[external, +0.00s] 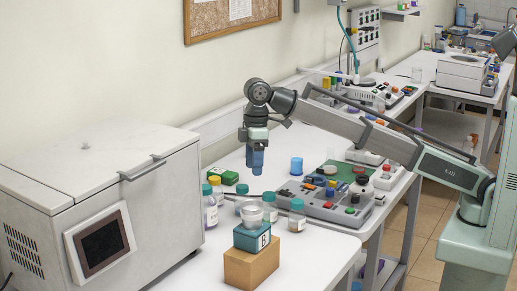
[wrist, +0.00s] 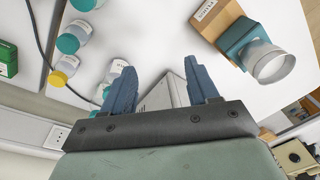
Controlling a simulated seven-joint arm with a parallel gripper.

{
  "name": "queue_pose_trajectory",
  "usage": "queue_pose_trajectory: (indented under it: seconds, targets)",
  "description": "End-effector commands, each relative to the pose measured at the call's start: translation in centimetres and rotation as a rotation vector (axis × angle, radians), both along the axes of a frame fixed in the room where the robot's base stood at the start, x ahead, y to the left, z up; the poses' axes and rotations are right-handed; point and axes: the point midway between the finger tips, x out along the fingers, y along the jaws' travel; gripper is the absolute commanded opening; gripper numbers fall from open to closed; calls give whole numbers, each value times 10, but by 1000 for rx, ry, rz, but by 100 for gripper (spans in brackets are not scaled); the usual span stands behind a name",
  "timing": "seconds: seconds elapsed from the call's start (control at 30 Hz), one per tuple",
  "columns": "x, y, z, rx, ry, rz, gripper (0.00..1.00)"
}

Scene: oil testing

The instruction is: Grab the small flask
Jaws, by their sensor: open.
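My gripper (external: 257,168) hangs pointing down above the white table, with its blue fingers apart and nothing between them in the wrist view (wrist: 156,82). A small clear glass vessel (external: 251,214) stands on a teal box (external: 246,239) marked B, on a wooden block (external: 251,268). The vessel (wrist: 272,62) is to the right of my fingers in the wrist view, apart from them. I cannot tell for sure that it is the small flask. Several capped bottles stand nearby, including a teal-capped one (external: 297,220) and a yellow-capped one (wrist: 65,70).
A large white-topped grey box machine (external: 160,190) stands at left. A grey panel with coloured buttons (external: 322,208) lies right of the bottles. A blue cup (external: 296,166) and a green box (external: 225,175) are behind. The table front right of the wooden block is clear.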

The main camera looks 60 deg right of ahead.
Motion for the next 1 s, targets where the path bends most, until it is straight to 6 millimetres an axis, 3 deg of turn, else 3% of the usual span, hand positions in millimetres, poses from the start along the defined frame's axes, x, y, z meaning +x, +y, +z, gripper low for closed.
queue_pose_trajectory:
  seconds: [0.03,0.3,0.5,0.77,1.0]
  targets:
    - [8,-28,-4,13,8,-96,59]
    - [43,-143,-12,88,68,-617,59]
    - [56,-227,-19,150,127,-1002,59]
    - [58,-331,-28,235,222,-1496,59]
    - [45,-420,-36,325,336,-1942,59]
